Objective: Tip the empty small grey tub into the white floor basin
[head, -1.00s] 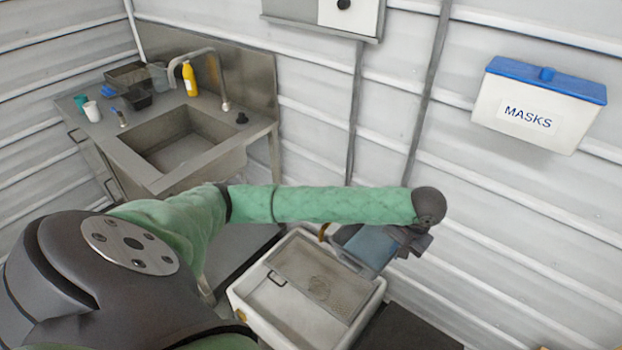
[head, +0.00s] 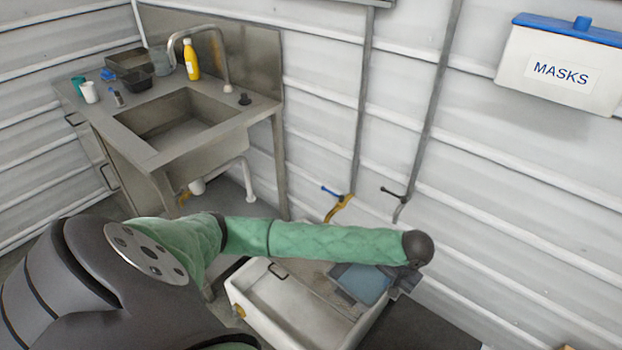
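The small grey tub (head: 359,284) hangs over the white floor basin (head: 240,297), with its bluish inside facing up towards me; I see nothing in it. My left gripper (head: 393,284) is at the tub's right edge and appears shut on it; its fingertips are partly hidden. My green-sleeved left forearm covers the basin's far edge. The basin has a grey grated cover over part of its top, partly behind the tub. I cannot tell whether the tub touches the basin or its cover. My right gripper is out of view.
A steel sink (head: 150,161) stands at the back left with a yellow bottle (head: 191,59), cups and dark trays on it. Two wall taps, one with a yellow outlet (head: 338,208), sit behind my forearm. A masks box (head: 560,70) hangs on the right wall.

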